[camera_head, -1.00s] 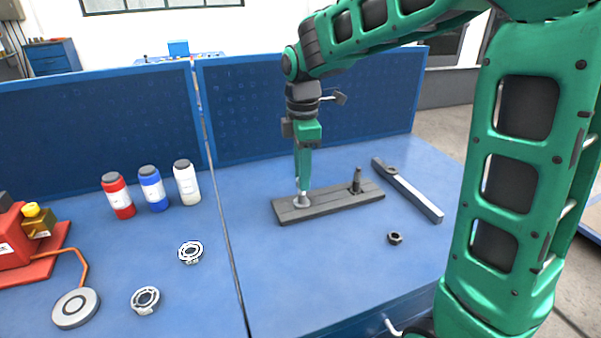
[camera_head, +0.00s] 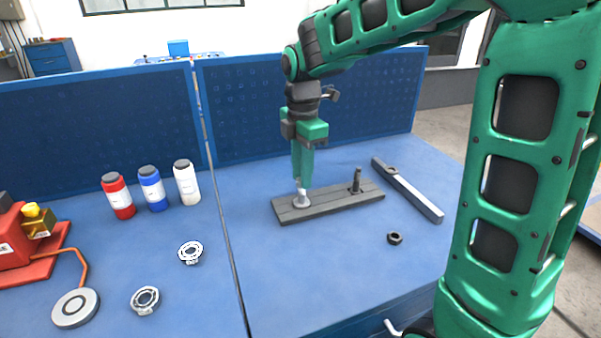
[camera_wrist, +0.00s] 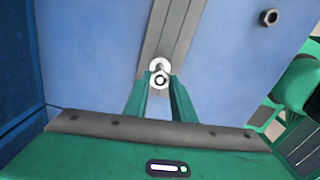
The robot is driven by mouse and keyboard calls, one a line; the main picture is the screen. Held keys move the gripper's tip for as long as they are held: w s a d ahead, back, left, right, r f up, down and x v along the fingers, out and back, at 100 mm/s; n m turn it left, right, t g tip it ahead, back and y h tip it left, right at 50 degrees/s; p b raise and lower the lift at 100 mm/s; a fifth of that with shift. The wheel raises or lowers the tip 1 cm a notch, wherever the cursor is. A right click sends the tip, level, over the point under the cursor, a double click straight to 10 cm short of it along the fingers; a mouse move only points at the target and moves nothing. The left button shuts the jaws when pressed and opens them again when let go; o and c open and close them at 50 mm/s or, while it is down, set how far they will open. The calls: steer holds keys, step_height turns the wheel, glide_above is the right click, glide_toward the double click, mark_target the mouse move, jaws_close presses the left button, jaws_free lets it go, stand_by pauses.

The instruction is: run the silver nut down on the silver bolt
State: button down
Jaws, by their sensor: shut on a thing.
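The silver bolt (camera_head: 301,190) stands upright at the left end of a dark grey plate (camera_head: 330,205), with a wide silver round base or washer around its foot. In the wrist view the silver nut (camera_wrist: 160,80) sits around the bolt's tip, between my fingertips. My gripper (camera_head: 302,183) points down over the bolt and is shut on the nut; it also shows in the wrist view (camera_wrist: 159,83). The fingers hide part of the nut, so I cannot tell how far above the base it sits.
A dark bolt (camera_head: 356,181) stands at the plate's right end. A dark nut (camera_head: 395,238) lies loose in front. A grey bar wrench (camera_head: 408,190) lies to the right. Bottles (camera_head: 152,188) and two metal rings (camera_head: 190,252) are to the left. A blue pegboard (camera_head: 310,105) stands behind.

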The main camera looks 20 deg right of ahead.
steer(key=m, duration=2.3)
steer(key=shift+m, duration=0.3)
steer(key=c, duration=1.7)
jaws_free()
steer(key=shift+c, duration=0.2)
